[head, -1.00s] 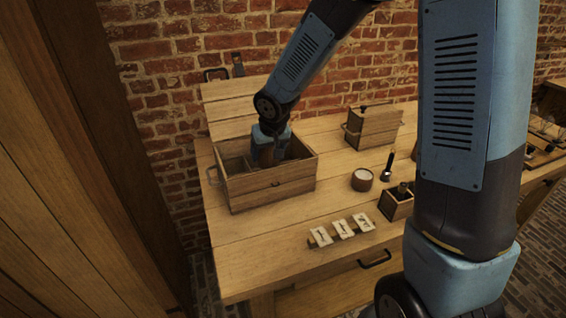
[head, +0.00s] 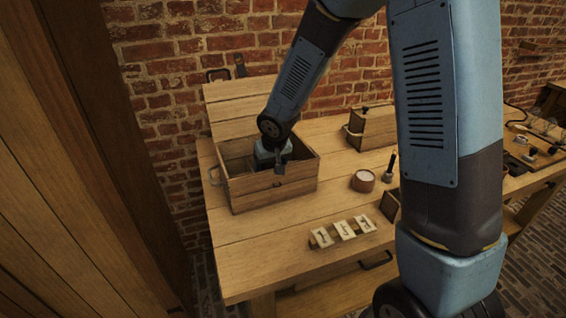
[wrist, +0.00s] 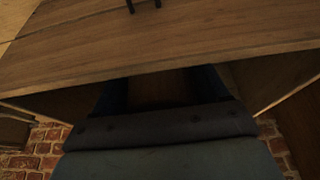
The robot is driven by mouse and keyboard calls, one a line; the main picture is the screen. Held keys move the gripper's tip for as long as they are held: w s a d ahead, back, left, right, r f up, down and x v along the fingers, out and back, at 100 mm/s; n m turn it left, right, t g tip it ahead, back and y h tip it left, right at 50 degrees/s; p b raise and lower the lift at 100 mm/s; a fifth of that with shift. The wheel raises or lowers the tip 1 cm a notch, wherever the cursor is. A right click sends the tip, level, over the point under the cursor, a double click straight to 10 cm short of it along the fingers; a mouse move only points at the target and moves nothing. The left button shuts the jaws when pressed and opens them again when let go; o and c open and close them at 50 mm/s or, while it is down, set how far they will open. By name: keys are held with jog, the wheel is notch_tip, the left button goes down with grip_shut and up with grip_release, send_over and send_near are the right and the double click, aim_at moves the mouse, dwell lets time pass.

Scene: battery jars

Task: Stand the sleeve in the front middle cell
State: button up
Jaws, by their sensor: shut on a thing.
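The open wooden box (head: 240,192) stands at the left of the bench in the head view, with its lid side against the brick wall. My gripper (head: 279,167) points down inside it, near its right part, and the box's front wall hides what lies lower. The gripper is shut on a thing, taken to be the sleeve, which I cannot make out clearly. In the wrist view a plank wall of the box (wrist: 170,45) fills the upper part, and the gripper (wrist: 160,88) reaches down behind its edge. The cells and the sleeve's lower end are hidden.
To the right stand a smaller wooden box (head: 372,128), a round pot (head: 363,181) and a dark upright tool (head: 389,168). A rack with pale tags (head: 343,232) lies near the front edge. Bare bench lies in front of the box.

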jog(key=shift+f, duration=0.3)
jog(key=o, duration=1.1)
